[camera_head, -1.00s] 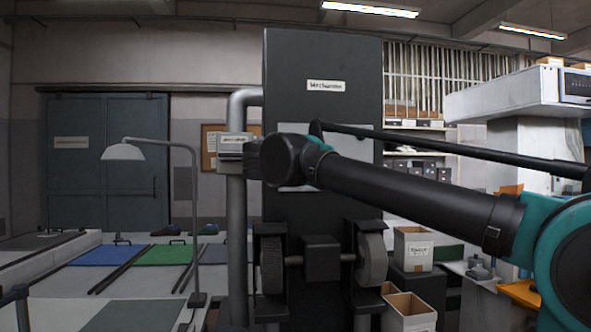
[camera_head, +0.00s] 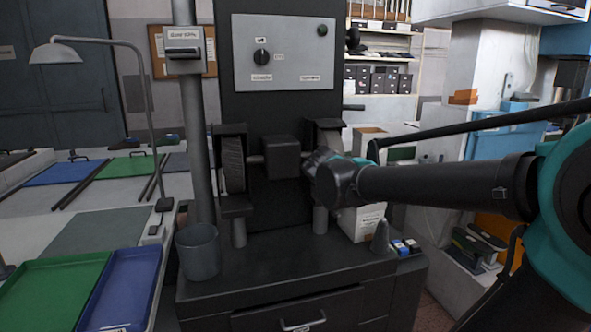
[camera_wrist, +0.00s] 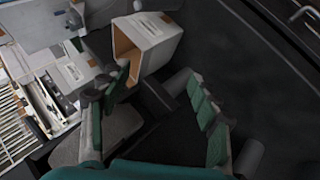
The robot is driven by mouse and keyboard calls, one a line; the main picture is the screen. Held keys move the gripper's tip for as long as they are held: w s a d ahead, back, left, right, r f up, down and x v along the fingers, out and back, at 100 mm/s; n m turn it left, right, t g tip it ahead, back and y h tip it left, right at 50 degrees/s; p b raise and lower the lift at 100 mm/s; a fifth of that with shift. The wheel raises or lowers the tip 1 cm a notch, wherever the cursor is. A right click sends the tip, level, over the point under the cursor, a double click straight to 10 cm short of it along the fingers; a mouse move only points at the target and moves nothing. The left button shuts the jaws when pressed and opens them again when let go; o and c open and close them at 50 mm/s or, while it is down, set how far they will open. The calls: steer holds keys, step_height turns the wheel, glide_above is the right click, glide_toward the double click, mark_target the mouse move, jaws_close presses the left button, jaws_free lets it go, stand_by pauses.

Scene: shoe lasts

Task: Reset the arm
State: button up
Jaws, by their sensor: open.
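My gripper is mostly hidden behind that joint in the head view. In the wrist view my gripper (camera_wrist: 158,90) is open, its two green-padded fingers well apart with nothing held between them. An open cardboard-lined white box (camera_wrist: 150,42) shows beyond the fingertips.
The machine's cabinet top (camera_head: 275,268) holds a grey cup (camera_head: 198,252), a dark cone (camera_head: 380,238) and small blue and white items (camera_head: 405,247). Grinding wheels (camera_head: 232,165) stand close to my arm. Green (camera_head: 50,290) and blue (camera_head: 120,290) trays lie at left.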

steer(key=s+d+f+m+g+y, duration=0.2)
steer(key=s+f+m, duration=0.1)
steer(key=s+f, duration=0.7)
steer(key=s+d+f+m+g+y, duration=0.1)
steer(key=s+d+f+m+y, duration=0.1)
steer(key=s+f, duration=0.8)
step_height(320, 180, down, 3)
steer(key=shift+d+r+m+g+y, duration=0.15)
steer(key=shift+m+g+y, duration=0.2)
steer(key=shift+m, duration=0.35)
